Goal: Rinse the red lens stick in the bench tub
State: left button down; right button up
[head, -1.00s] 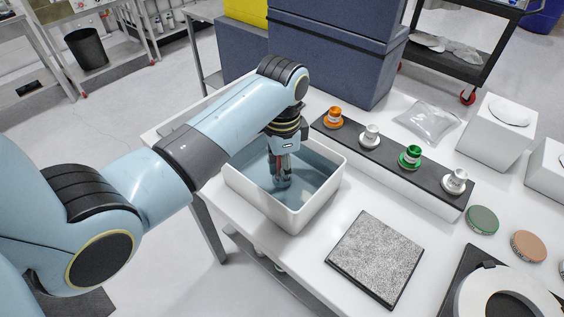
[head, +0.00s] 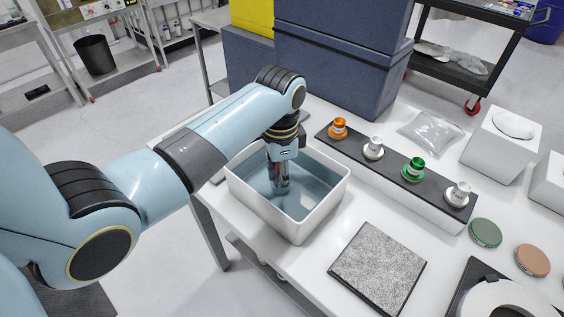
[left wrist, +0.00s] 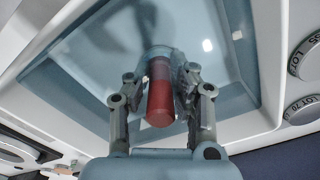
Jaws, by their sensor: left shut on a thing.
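The red lens stick (left wrist: 160,95) is between the two fingers of my left gripper (left wrist: 162,85) in the left wrist view. Its red near end faces the camera, and its far end blurs into pale blue. The gripper is shut on it. In the head view my left gripper (head: 279,186) points down inside the white bench tub (head: 300,233), which holds bluish water. The fingers hide most of the stick there, and I cannot tell exactly how deep it is. The tub also shows in the left wrist view (left wrist: 268,60). My right gripper is not in view.
A dark-topped rack (head: 393,163) with several capped holders stands right of the tub. A speckled plate (head: 378,268) lies in front right. Large blue-grey cases (head: 340,60) stand behind. A clear bag (head: 430,132) and round discs (head: 486,232) lie further right.

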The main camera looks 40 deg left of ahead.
pick_arm(q)
jog(key=shift+d, duration=0.15)
jog(key=shift+d+p, duration=0.5)
jog(key=shift+d, duration=0.15)
jog(key=shift+a, duration=0.15)
jog(key=shift+a+p, duration=0.35)
jog(key=shift+a, duration=0.35)
jog(key=shift+d, duration=0.2)
jog(key=shift+d+p, duration=0.45)
jog(key=shift+d, duration=0.2)
notch_tip(320, 180, up, 10)
dwell(0.9)
